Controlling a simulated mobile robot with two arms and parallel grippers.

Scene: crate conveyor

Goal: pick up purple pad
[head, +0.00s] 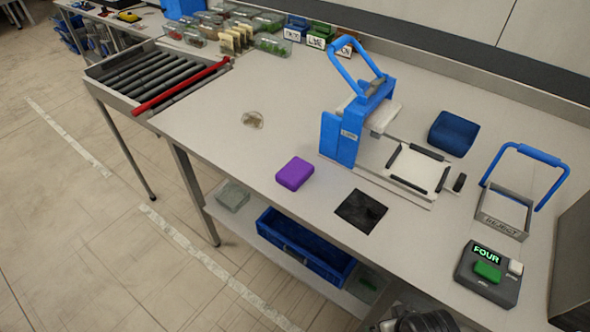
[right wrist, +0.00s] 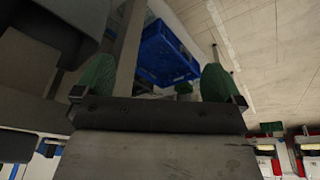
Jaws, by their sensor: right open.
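The purple pad (head: 295,173) lies flat on the light worktable, left of the black square mat (head: 361,211) and near the table's front edge. Nothing touches it. My right gripper (right wrist: 158,82) shows in the right wrist view with its two green fingertips wide apart and nothing between them. The blue bin below the table (right wrist: 166,52) shows beyond the fingertips. The purple pad is not visible in that view. My left gripper is in neither view.
A blue press (head: 345,135) stands behind the pad. A reject tray (head: 503,212) and a button box (head: 487,274) are at the right. A roller conveyor (head: 150,75) is at the left. The tabletop around the pad is clear. A blue bin (head: 305,247) sits on the lower shelf.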

